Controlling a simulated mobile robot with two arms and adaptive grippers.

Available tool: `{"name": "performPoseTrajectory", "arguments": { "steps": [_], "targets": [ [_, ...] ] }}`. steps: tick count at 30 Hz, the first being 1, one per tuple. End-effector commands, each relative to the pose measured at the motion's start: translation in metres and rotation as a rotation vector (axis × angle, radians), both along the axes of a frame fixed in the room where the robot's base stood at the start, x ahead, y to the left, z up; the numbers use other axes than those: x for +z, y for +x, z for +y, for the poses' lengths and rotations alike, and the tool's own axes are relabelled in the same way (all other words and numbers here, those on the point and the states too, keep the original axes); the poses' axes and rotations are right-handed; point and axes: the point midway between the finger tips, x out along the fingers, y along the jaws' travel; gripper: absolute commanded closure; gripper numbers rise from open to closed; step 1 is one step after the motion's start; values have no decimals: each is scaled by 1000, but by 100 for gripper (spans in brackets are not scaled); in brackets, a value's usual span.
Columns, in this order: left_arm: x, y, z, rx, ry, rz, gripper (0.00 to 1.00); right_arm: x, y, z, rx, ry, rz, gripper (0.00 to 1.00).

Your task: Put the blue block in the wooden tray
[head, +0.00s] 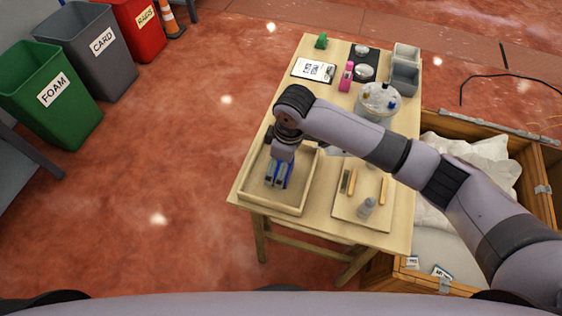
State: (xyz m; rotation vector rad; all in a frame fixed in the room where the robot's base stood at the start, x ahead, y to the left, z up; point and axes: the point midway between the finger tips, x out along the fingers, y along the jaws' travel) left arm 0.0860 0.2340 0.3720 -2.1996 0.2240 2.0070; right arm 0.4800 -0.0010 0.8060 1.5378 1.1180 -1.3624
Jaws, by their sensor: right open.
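The wooden tray (272,204) is a shallow, pale box at the near left corner of the table. My right gripper (277,181) points down over the tray's inside, with its fingers apart. Blue shows along the fingers; I cannot tell whether this is part of the gripper or a blue block by them. No separate blue block is clear in the tray, and the gripper hides part of its floor. My left gripper is out of view.
A round clear dispenser (378,101), a pink item (346,77), a clipboard (313,70) and grey bins (404,78) stand farther back. A crate (547,160) adjoins the table's right side.

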Motion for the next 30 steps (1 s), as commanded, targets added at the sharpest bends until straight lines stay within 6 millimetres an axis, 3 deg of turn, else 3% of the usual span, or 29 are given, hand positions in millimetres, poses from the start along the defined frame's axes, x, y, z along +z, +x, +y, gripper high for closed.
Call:
{"name": "performPoseTrajectory", "arguments": {
  "steps": [5, 18, 24, 30],
  "targets": [
    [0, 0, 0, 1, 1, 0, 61, 16, 1, -1, 0, 2, -3, 12],
    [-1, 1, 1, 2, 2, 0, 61, 103, -3, -11, 0, 2, -4, 12],
    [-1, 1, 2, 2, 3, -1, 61, 120, -4, -13, 0, 1, -1, 12],
    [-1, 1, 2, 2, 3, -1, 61, 122, -4, -13, 0, 0, 0, 12]
  ]
}}
